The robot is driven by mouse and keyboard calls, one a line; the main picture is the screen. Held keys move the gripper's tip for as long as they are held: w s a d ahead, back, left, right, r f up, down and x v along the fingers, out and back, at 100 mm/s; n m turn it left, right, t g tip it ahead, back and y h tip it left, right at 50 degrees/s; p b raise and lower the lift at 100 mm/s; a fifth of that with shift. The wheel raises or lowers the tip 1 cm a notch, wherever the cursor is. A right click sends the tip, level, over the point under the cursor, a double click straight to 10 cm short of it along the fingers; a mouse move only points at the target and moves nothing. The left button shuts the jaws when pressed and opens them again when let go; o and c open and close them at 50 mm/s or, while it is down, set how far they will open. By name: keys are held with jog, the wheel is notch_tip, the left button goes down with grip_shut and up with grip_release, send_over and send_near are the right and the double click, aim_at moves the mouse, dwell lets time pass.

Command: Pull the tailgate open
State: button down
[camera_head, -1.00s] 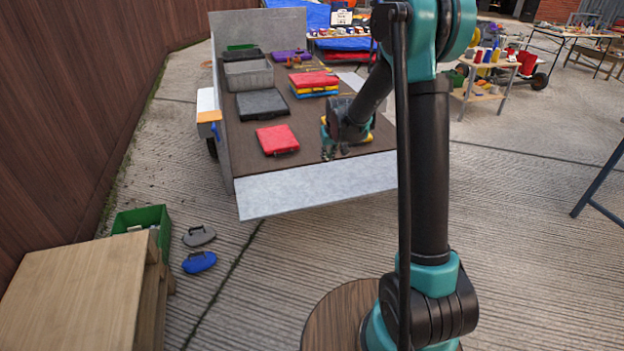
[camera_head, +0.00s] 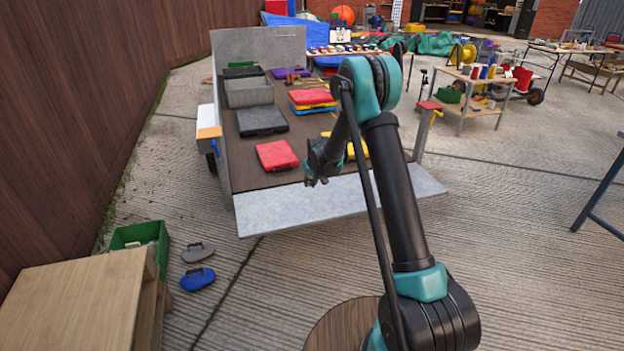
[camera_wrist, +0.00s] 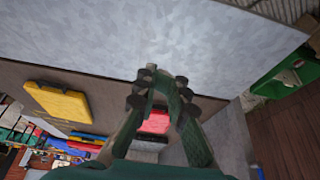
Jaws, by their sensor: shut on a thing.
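The tailgate (camera_head: 345,204) is a light grey panel across the near end of the trailer. It slants towards me; I cannot tell its exact angle. In the wrist view the tailgate (camera_wrist: 185,35) fills the top, beside the brown bed. My gripper (camera_head: 312,181) is at the tailgate's edge along the bed, left of its right end. In the wrist view my gripper's fingertips (camera_wrist: 160,88) are at that same edge, shut on the tailgate. The fingers hide the exact contact.
The trailer bed (camera_head: 245,180) holds a red case (camera_head: 277,155), a yellow case (camera_head: 358,147), a grey crate (camera_head: 249,92) and other cases. A green crate (camera_head: 143,238) and wooden table (camera_head: 70,305) stand at left. Concrete in front of the tailgate is clear.

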jog(key=f, duration=0.5)
jog(key=shift+s+d+f, duration=0.1)
jog(key=shift+s+f, duration=0.05)
jog(key=shift+s, duration=0.2)
jog(key=shift+f, duration=0.1)
